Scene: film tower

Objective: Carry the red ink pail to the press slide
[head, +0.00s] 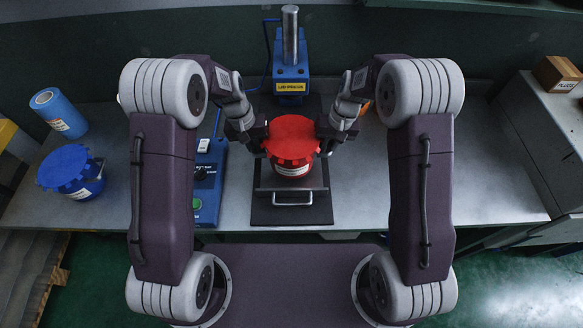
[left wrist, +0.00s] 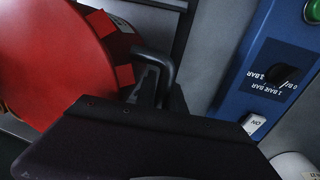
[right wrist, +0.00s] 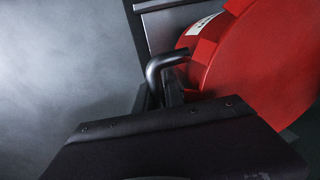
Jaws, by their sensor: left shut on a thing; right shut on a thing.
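The red ink pail (head: 292,145), with a red lid and a white label, is upright between my two grippers in the head view. My left gripper (head: 262,140) is shut on the pail's handle at its left side; the dark handle shows in the left wrist view (left wrist: 160,68). My right gripper (head: 325,138) is shut on the handle at the right side, seen in the right wrist view (right wrist: 160,68). The pail is over the press slide (head: 290,212), a dark plate with a front handle bar. Whether the pail touches the slide cannot be told.
The blue lid press (head: 291,75) stands just behind the pail. A blue control box (head: 207,180) is left of the slide. A blue pail (head: 72,172) and a blue cylinder (head: 58,112) stand at the left.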

